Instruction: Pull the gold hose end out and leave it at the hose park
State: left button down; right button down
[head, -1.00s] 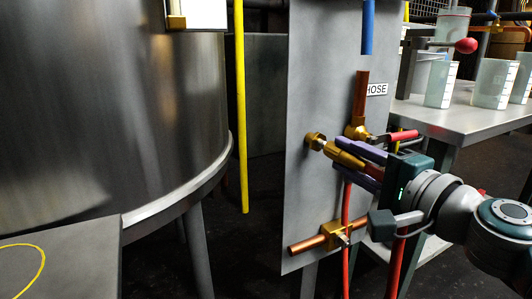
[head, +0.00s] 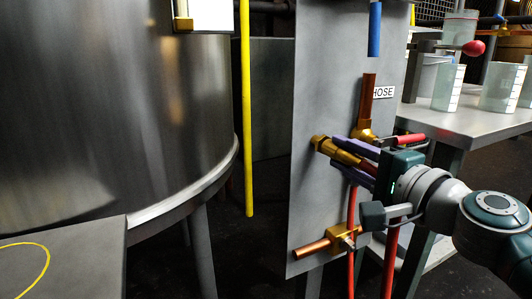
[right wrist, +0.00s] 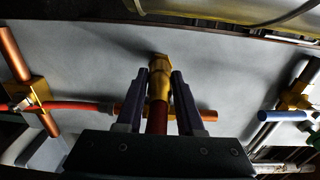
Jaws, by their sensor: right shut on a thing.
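The gold hose end (head: 346,157) lies between the purple fingers of my right gripper (head: 342,156), which is shut on it. Its front meets a gold fitting (head: 319,142) on the grey panel, with no clear gap between them. In the right wrist view the gold hose end (right wrist: 158,88) points straight away from my right gripper (right wrist: 159,78) to that fitting, with a red section behind it. A red hose (head: 351,225) hangs below the gripper. I cannot tell how deeply the parts are joined. No label reading hose park shows. My left gripper is out of view.
A copper pipe with a gold valve (head: 366,128) stands just above the gripper, beside a HOSE sign (head: 384,92). A lower gold valve (head: 341,236) sits on another copper pipe. A steel tank (head: 110,100) is at left, a table with beakers (head: 447,87) at right.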

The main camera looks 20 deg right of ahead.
aim_at(363, 164)
jog(key=shift+w, duration=0.25)
jog(key=shift+c, duration=0.8)
grip_release()
jog(key=shift+s, duration=1.1)
jog(key=shift+s+d, duration=0.15)
jog(key=shift+s, duration=1.05)
jog(key=shift+s+d, duration=0.1)
jog(key=shift+s, duration=1.1)
jog(key=shift+r, duration=0.1)
